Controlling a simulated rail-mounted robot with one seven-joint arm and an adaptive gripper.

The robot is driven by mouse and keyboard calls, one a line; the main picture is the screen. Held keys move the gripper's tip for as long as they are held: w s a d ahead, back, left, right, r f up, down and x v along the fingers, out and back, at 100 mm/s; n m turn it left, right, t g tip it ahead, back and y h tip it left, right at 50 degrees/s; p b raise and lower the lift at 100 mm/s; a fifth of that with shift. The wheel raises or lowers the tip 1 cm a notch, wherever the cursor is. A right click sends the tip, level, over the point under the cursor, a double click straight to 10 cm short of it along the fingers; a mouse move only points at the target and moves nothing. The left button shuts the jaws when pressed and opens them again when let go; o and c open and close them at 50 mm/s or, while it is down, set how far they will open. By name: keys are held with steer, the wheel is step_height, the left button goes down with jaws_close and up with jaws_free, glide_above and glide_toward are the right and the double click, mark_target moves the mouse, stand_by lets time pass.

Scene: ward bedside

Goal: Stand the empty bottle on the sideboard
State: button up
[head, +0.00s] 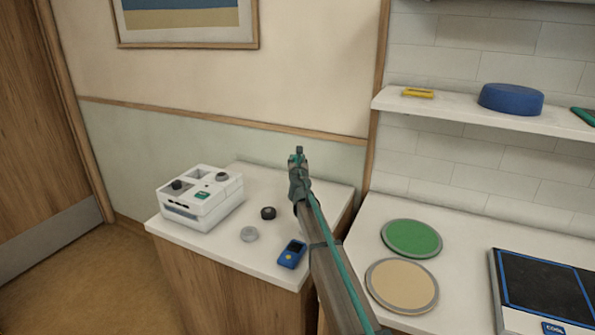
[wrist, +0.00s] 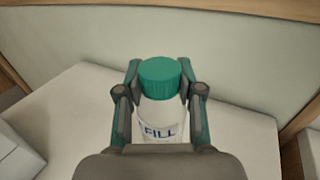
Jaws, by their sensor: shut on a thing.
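A white bottle (wrist: 160,115) with a ribbed teal cap (wrist: 160,78) stands upright in the wrist view, with dark letters reading "FILL" on its label. The bottle's lower part is hidden by my gripper. In the head view my gripper (head: 298,165) is over the back right of a white-topped wooden sideboard (head: 270,185), and my arm hides most of the bottle. I cannot tell whether its base touches the top.
On the sideboard are a white device (head: 200,200) at left, a black knob-like piece (head: 268,213), a grey disc (head: 249,234) and a blue meter (head: 291,254). The right counter holds a green disc (head: 411,238), a tan disc (head: 402,286) and a dark-topped panel (head: 545,290).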

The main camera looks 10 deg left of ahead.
steer(key=shift+w+f+b, duration=0.2)
steer(key=shift+f+b, duration=0.45)
steer(key=shift+f, duration=1.1)
steer(key=shift+f, duration=0.2)
steer(key=o, duration=1.1)
steer(key=shift+r, duration=0.2)
steer(key=shift+s, duration=0.2)
steer(key=s, duration=0.4)
steer(key=s+d, duration=0.1)
steer(key=s, duration=0.2)
steer(key=s+b, duration=0.1)
steer(key=s, duration=0.3)
steer(key=shift+s+d, duration=0.3)
steer(key=shift+d, duration=0.1)
